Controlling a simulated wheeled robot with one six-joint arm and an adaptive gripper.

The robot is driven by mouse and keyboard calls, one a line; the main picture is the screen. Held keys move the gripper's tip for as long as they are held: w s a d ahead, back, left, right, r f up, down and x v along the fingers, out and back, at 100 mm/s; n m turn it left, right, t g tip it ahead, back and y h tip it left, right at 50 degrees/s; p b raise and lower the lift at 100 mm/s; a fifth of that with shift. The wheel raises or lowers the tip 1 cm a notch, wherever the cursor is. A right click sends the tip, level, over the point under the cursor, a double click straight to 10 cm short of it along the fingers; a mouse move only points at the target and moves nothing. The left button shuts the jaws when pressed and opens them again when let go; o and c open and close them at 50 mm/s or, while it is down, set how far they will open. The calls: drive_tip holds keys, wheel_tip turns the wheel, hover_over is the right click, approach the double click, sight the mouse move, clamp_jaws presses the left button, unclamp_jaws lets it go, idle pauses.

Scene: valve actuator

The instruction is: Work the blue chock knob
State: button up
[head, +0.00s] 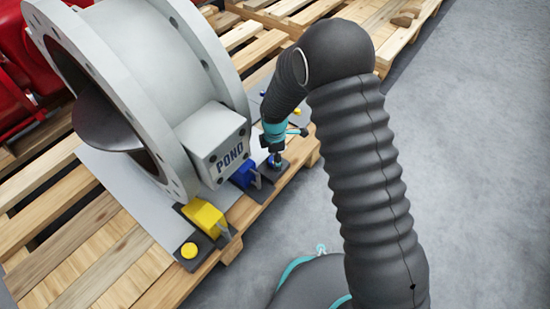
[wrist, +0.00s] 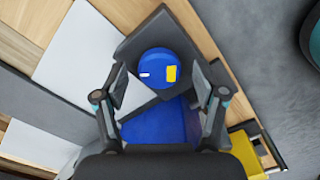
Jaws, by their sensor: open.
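The round blue chock knob (wrist: 157,64) shows in the wrist view on a dark base plate, with a small white mark and a yellow patch on its top. The blue chock (wrist: 160,122) lies just below it there, and also shows in the head view (head: 243,175) beside the PONO box. My gripper (wrist: 160,85) is open, one finger to each side of the knob in the wrist view, and holds nothing. In the head view my gripper (head: 275,158) points down over the base plate and largely hides the knob. I cannot tell whether the fingers touch it.
A yellow chock (head: 206,217) with a yellow knob (head: 189,250) stands nearer the front. The large grey flanged valve (head: 195,60) and its PONO box (head: 212,145) rise on the left. The wooden pallet (head: 130,270) ends at bare floor (head: 470,180) on the right.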

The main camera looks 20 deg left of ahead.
drive_tip(key=shift+f, duration=0.1)
drive_tip(key=c, duration=1.1)
drive_tip(key=shift+c, duration=0.2)
